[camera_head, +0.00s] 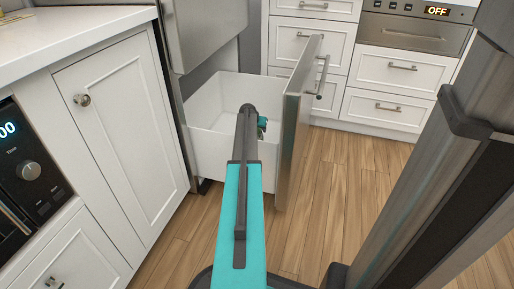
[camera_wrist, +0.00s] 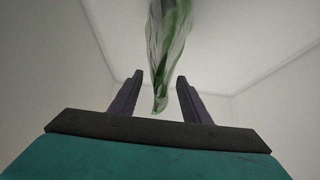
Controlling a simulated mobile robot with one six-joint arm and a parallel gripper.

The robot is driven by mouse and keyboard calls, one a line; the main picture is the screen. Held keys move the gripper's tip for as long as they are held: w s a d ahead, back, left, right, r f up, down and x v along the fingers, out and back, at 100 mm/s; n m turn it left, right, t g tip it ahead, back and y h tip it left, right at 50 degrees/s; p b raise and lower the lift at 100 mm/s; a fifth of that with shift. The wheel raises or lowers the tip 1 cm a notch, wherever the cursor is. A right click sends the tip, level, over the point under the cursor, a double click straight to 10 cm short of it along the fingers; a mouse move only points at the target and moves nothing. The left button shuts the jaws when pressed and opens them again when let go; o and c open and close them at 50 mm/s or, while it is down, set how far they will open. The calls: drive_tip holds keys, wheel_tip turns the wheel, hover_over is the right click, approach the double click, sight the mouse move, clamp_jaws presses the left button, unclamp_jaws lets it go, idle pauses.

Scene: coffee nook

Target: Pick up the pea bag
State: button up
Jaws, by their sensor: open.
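The pea bag (camera_wrist: 170,45) is a green and whitish translucent bag in the wrist view. It reaches from the top edge down to a narrow end between the two fingers. My gripper (camera_wrist: 158,85) is open, with a dark finger on either side of the bag's lower end and gaps beside it. In the head view my arm reaches into the open white freezer drawer (camera_head: 210,88). A small green patch shows beside my wrist there, and I cannot tell if it is the bag. The rest of the bag is hidden in that view.
The drawer's steel front (camera_head: 297,120) stands right of my arm. A white cabinet (camera_head: 120,130) with a worktop (camera_head: 70,30) and a microwave (camera_head: 25,165) are on the left. White drawers (camera_head: 385,108) and an oven (camera_head: 415,35) stand behind. Wooden floor (camera_head: 345,170) is clear on the right.

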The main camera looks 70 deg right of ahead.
drive_tip(key=shift+c, duration=0.4)
clamp_jaws()
drive_tip(key=shift+r, duration=0.15)
wheel_tip(320, 180, up, 18)
drive_tip(key=p, duration=0.7)
idle(0.6)
